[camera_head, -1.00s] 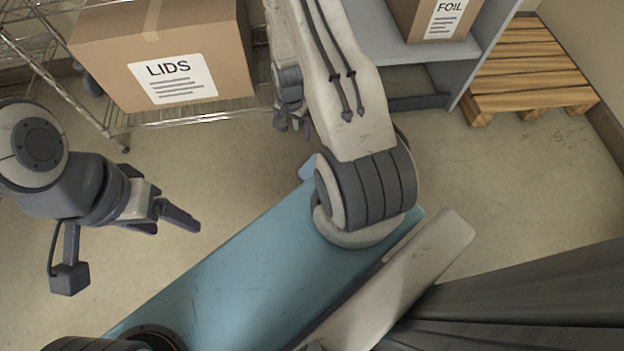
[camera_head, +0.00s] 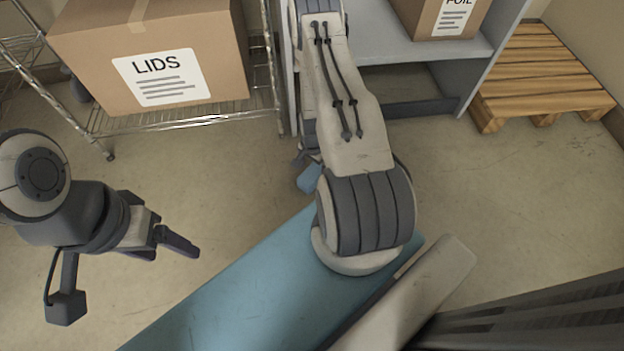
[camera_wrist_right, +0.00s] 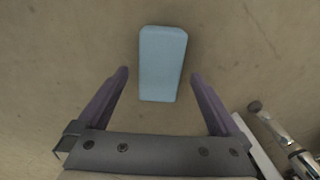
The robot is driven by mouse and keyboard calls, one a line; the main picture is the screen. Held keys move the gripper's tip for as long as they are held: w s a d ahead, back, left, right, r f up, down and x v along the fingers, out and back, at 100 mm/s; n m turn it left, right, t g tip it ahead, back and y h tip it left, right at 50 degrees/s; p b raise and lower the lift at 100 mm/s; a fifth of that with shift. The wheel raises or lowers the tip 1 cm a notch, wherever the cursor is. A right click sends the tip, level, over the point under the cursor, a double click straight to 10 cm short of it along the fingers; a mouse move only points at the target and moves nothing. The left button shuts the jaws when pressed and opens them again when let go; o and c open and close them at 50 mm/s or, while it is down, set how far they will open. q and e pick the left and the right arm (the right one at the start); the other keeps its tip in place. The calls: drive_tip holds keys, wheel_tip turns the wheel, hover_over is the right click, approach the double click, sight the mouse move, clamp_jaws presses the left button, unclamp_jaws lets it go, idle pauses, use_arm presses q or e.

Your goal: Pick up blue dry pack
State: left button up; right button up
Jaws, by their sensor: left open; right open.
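The blue dry pack (camera_wrist_right: 163,63) is a light blue rounded block on the floor in the right wrist view. It lies ahead of and between the fingers of my right gripper (camera_wrist_right: 159,74), which is open and empty. Its near end reaches between the fingertips; I see no contact. In the head view, only a small blue piece (camera_head: 310,179), probably the pack, shows beside my right arm, which hides most of the right gripper. My left gripper (camera_head: 172,252) is open and empty, above bare floor at the left.
A wire rack (camera_head: 185,117) holds a LIDS carton (camera_head: 150,60) at the back left. A grey shelf unit (camera_head: 430,50) with a FOIL carton (camera_head: 440,15) stands behind my right arm. A wooden pallet (camera_head: 540,75) is at the back right.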

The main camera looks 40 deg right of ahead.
wheel_tip(320, 180, down, 5)
drive_tip(key=b, duration=0.3)
drive_tip(key=shift+d+r, duration=0.15)
drive_tip(key=shift+r, duration=0.15)
drive_tip(key=shift+c, duration=0.3)
clamp_jaws()
